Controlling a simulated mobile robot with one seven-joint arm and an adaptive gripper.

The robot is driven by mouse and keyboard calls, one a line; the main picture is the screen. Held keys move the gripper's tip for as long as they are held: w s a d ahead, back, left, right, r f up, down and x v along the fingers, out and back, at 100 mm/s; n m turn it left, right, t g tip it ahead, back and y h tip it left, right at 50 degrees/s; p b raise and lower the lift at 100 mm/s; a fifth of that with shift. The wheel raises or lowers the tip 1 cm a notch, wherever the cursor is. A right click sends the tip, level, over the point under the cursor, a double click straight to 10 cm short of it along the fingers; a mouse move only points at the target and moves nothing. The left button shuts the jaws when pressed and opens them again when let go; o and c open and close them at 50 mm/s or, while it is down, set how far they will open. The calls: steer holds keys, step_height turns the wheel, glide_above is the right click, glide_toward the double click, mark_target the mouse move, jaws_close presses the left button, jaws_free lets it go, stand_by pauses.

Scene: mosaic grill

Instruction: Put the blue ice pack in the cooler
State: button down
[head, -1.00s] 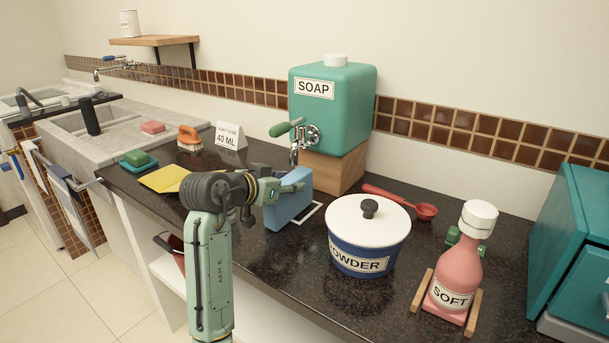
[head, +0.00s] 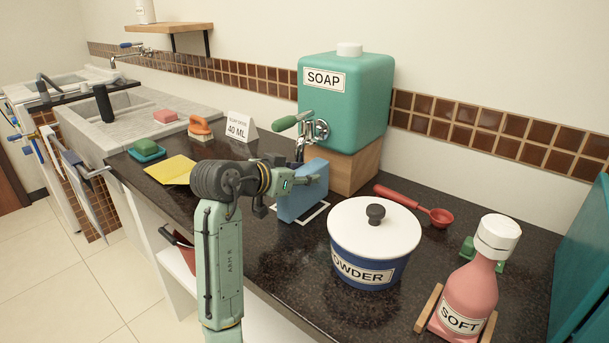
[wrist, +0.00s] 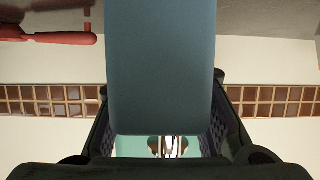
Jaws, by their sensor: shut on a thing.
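A blue block (head: 302,203), which looks like the ice pack, is held upright in my gripper (head: 304,182), in front of the soap dispenser. My gripper is shut on it. In the wrist view the blue block (wrist: 160,70) fills the middle between the two dark fingers (wrist: 162,120). It appears close above a white-outlined square (head: 316,213) on the dark counter; I cannot tell the exact gap. No cooler is clearly identifiable. A teal box (head: 585,270) is cut off at the right edge, and I cannot tell whether it is the cooler.
The teal soap dispenser (head: 345,105) stands on a wooden block (head: 355,170) behind. A lidded powder pot (head: 372,262), a red scoop (head: 412,205) and a pink SOFT bottle (head: 468,295) stand to the right. A yellow cloth (head: 172,171) and a green soap dish (head: 147,153) lie left.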

steer(key=shift+f, duration=0.1)
steer(key=c, duration=1.1)
jaws_free()
steer(key=b+v, duration=0.2)
steer(key=v, duration=1)
steer(key=shift+b, duration=0.35)
